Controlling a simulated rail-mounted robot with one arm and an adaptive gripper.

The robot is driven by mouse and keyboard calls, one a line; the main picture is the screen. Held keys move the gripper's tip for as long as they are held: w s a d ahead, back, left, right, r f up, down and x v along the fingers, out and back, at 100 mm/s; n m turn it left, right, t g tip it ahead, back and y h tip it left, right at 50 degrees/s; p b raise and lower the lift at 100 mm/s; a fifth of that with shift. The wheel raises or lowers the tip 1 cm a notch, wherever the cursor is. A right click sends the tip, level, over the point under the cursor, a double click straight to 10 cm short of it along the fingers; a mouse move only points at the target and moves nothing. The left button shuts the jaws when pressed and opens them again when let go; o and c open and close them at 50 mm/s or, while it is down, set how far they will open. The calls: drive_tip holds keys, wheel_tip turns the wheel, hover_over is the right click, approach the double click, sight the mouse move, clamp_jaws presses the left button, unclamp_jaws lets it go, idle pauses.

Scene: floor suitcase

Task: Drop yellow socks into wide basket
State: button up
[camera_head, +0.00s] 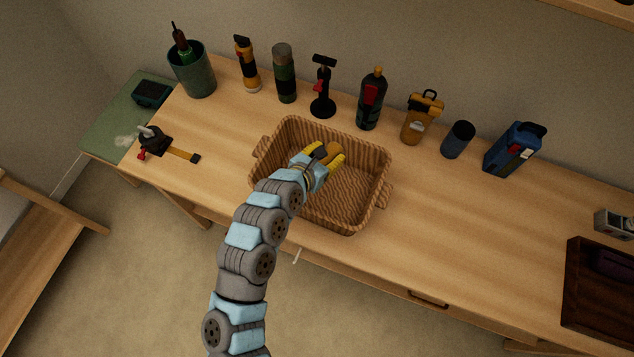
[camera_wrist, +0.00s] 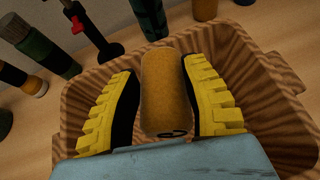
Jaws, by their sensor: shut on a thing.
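The yellow socks (camera_wrist: 165,92) are a rolled mustard-coloured bundle between the two yellow-padded fingers of my gripper (camera_wrist: 160,100) in the wrist view. In the head view the socks (camera_head: 333,150) show only in small part at the end of my arm. My gripper (camera_head: 325,155) is shut on them. The wide basket (camera_head: 350,195) is a brown woven rectangular basket with side handles on the table. My gripper and the socks are over its opening, toward the back left part. The wrist view shows the basket rim (camera_wrist: 75,100) around them. The exact height above the basket floor is unclear.
A row of items stands behind the basket, including a green flask (camera_head: 284,73), a dark bottle (camera_head: 371,99), a yellow lantern-like item (camera_head: 421,118) and a blue container (camera_head: 514,150). A strapped tool (camera_head: 155,142) lies left. A dark tray (camera_head: 597,312) is far right. Table between basket and tray is clear.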

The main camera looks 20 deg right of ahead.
drive_tip(key=o, duration=1.2)
drive_tip(key=shift+c, duration=0.2)
drive_tip(key=shift+a+r, duration=0.1)
drive_tip(key=v, duration=1.1)
drive_tip(key=shift+s+a, duration=0.25)
drive_tip(key=shift+a, duration=0.05)
drive_tip(key=shift+r, duration=0.1)
